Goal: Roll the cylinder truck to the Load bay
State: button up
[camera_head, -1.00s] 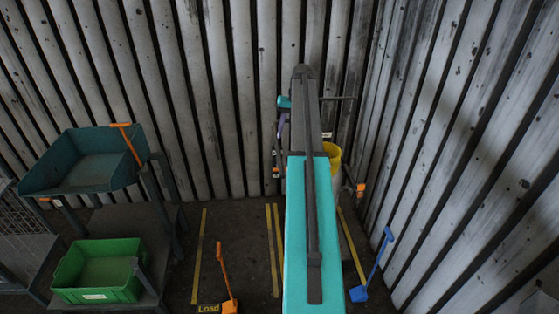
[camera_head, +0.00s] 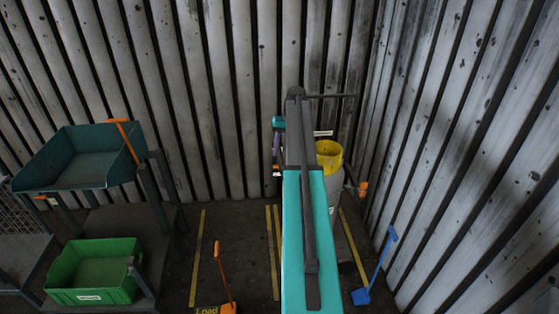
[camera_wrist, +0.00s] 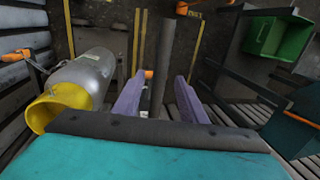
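The grey gas cylinder (camera_head: 329,190) with its yellow collar (camera_head: 333,151) stands at the right, partly hidden behind my teal arm. The truck's dark frame shows an orange-tipped handle (camera_head: 362,188) on its right side. In the wrist view the cylinder (camera_wrist: 88,75) is left of my gripper (camera_wrist: 160,85). The purple fingers are apart, with a small orange and white part (camera_wrist: 148,76) between them, nearer the left finger; contact is not clear. The Load bay is the floor strip between yellow lines left of the cylinder, with a Load sign (camera_head: 207,310) at its front.
An orange-handled tool (camera_head: 224,285) stands beside the Load sign. A blue-handled tool (camera_head: 374,270) is right of the cylinder. A rack at left holds a teal bin (camera_head: 75,178) and a green bin (camera_head: 95,270). Ribbed walls close off the back and right.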

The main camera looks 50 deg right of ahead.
jog(key=shift+w+a+f+b, duration=0.1)
jog(key=shift+f+b, duration=0.1)
jog(key=shift+f, duration=0.45)
jog(key=shift+w+a+f+b, duration=0.1)
jog(key=shift+f+b, duration=0.05)
jog(key=shift+f, duration=0.45)
grip_shut()
dwell(0.5)
